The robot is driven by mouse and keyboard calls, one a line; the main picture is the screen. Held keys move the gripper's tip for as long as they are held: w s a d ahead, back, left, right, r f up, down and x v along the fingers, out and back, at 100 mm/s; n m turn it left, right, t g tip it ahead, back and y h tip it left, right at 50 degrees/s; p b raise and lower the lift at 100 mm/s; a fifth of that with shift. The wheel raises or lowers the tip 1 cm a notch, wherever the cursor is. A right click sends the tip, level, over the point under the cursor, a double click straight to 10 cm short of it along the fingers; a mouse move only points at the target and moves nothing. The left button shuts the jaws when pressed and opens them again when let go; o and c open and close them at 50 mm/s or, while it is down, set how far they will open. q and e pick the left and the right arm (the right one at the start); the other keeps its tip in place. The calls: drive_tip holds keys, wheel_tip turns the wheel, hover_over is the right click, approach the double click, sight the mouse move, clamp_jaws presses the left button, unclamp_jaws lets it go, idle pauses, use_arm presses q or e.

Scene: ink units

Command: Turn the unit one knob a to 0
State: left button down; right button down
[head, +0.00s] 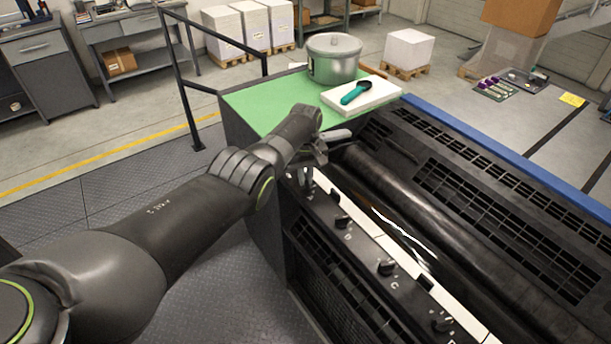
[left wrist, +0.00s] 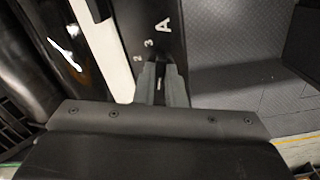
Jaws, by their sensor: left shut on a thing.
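My left gripper (head: 306,178) reaches down from the left to the far end of the unit's knob panel (head: 365,268). In the left wrist view its two fingers (left wrist: 160,72) are close together, shut on knob a just below the white letter A (left wrist: 163,25). The fingers mostly cover the knob, so I cannot read its pointer. The scale figures 3 and 2 show left of the fingers. My right gripper is not in view.
More knobs follow along the panel: one (head: 341,219), another (head: 387,267) and a third (head: 441,322). A dark roller (head: 400,195) runs beside the panel. A green top (head: 265,103) beyond holds a metal pot (head: 334,62) and a white block with a teal-handled tool (head: 356,91).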

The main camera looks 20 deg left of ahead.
use_arm(q)
drive_tip(key=shift+r, duration=0.1)
idle(0.5)
drive_tip(key=c, duration=1.5)
unclamp_jaws()
drive_tip(key=shift+r, duration=0.3)
wheel_tip(320, 180, up, 5)
drive_tip(key=shift+f+p, duration=0.1)
drive_tip(key=shift+p, duration=0.65)
wheel_tip(320, 180, up, 12)
drive_tip(key=b, duration=0.3)
